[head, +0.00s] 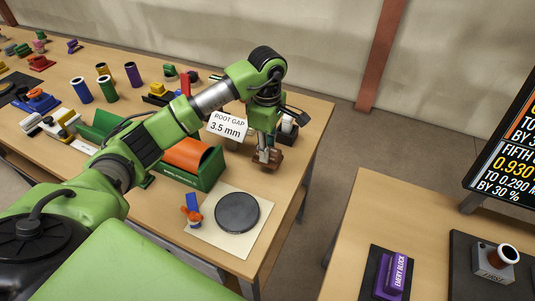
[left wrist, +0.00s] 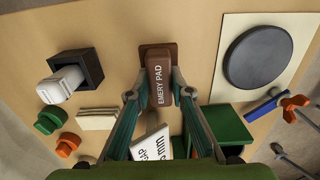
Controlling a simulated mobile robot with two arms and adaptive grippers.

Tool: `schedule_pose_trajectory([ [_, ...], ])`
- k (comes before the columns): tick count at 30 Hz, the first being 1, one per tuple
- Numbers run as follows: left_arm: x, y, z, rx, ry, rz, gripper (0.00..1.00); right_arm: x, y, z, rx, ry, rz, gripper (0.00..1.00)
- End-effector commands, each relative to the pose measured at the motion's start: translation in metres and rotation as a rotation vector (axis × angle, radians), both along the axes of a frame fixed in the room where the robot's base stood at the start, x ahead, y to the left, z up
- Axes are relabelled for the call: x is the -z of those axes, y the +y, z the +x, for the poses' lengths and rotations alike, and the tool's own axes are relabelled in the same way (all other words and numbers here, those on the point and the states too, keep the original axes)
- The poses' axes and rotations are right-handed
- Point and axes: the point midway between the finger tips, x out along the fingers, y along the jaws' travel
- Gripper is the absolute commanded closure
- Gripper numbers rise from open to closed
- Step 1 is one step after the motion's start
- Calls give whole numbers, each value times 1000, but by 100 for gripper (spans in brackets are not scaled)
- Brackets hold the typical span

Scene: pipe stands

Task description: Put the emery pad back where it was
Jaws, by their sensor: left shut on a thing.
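The brown emery pad (left wrist: 158,84), with its name in white letters, is between the fingers of my left gripper (left wrist: 158,98) in the left wrist view. The gripper is shut on it. A flat brown patch (left wrist: 150,47) shows behind the pad's far end; I cannot tell whether the pad touches it. In the head view my left gripper (head: 264,156) points down near the table's right edge, with the brown pad (head: 274,160) at its fingertips, low over the wood. My right gripper is not in view.
A round dark disc (head: 237,213) lies on a pale sheet nearby. The green holder with an orange roll (head: 188,155) and the root gap sign (head: 229,125) stand close to my arm. A black box (left wrist: 78,66) stands left of the pad.

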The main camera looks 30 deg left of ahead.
Motion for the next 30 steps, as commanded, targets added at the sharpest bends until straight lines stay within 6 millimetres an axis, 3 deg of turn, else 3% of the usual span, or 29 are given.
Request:
schedule_pose_trajectory([
  [9,34,1,3,-1,2,0,100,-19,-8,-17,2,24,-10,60],
  [20,41,2,4,0,0,1,100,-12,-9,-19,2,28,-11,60],
  [21,39,1,4,0,0,1,69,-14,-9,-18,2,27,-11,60],
  [22,39,1,4,0,0,1,63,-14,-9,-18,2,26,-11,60],
  [30,39,1,4,0,0,1,63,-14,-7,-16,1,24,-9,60],
])
